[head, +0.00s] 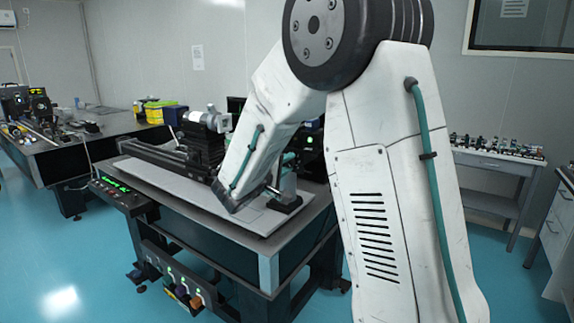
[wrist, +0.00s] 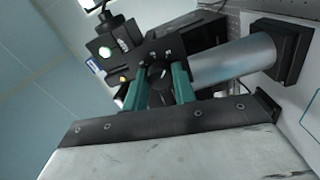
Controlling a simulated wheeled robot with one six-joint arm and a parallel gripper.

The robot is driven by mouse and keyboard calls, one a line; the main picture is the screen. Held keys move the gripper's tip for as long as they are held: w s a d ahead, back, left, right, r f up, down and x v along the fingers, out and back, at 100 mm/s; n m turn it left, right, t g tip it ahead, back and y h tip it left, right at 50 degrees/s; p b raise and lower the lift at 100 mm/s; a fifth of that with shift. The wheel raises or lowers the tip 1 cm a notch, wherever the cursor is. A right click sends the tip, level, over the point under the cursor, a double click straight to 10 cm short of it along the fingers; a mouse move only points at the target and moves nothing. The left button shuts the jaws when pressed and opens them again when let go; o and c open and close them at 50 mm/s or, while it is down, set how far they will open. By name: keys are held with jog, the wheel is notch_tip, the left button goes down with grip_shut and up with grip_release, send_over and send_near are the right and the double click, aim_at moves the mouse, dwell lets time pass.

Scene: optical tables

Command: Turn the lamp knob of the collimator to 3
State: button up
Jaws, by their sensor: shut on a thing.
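In the wrist view, my gripper (wrist: 159,80) has its two teal fingers on either side of a dark round knob (wrist: 158,72) and is shut on it. The knob sits on the black face of the collimator (wrist: 187,45). Small pale marks show around the knob, but they are too small to read, so I cannot tell its setting. A silver tube (wrist: 233,60) runs right from the collimator body. In the head view my own arm hides the gripper and knob.
A black lamp-like block (wrist: 108,46) with a lit green spot stands beside the knob in the wrist view. In the head view, black rail-mounted equipment (head: 165,155) stands on the near optical table (head: 190,193). Another equipment table (head: 60,150) is at the left.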

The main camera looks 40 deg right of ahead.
dwell(0.4)
jog(key=o, duration=1)
jog(key=shift+a, duration=0.15)
jog(key=v, duration=0.7)
jog(key=shift+s+a, duration=0.15)
jog(key=shift+a, duration=0.15)
